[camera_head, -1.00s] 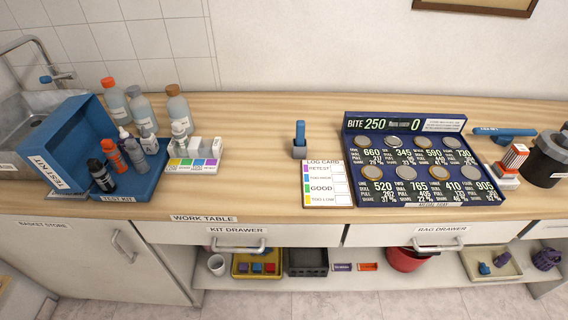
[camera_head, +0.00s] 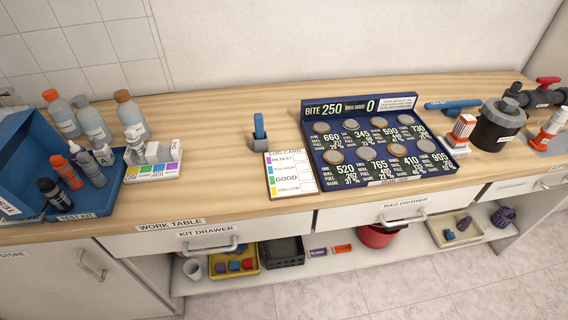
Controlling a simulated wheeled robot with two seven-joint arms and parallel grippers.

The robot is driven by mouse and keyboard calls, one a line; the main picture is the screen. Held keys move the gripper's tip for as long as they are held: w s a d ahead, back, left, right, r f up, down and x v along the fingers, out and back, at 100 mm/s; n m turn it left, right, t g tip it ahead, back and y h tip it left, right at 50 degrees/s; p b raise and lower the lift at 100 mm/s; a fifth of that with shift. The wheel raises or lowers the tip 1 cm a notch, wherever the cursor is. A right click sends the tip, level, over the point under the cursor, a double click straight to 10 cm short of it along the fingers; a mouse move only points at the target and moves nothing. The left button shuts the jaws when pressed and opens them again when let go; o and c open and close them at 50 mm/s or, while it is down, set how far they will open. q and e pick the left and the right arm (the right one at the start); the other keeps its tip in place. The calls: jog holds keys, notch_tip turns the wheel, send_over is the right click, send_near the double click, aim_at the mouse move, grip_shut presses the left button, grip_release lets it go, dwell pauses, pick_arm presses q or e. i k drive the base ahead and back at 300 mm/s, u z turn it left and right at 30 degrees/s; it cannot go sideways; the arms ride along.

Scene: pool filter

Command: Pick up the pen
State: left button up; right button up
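A blue pen-like object (camera_head: 259,125) stands upright in a small grey holder (camera_head: 258,143) on the wooden work table, just behind the log card. The log card (camera_head: 291,174) lies flat with coloured rows marked RETEST, GOOD and TOO LOW. Neither of my grippers shows in the head view.
A blue test kit tray (camera_head: 92,200) with several bottles is at the left. A black canister (camera_head: 497,126) and a blue tool (camera_head: 452,105) are at the right. Bare wood (camera_head: 215,160) lies left of the card.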

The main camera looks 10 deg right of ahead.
aim_at(258, 122)
jog(key=k, duration=1.25)
jog(key=z, duration=0.75)
jog(key=i, duration=1.55)
jog(key=u, duration=0.4)
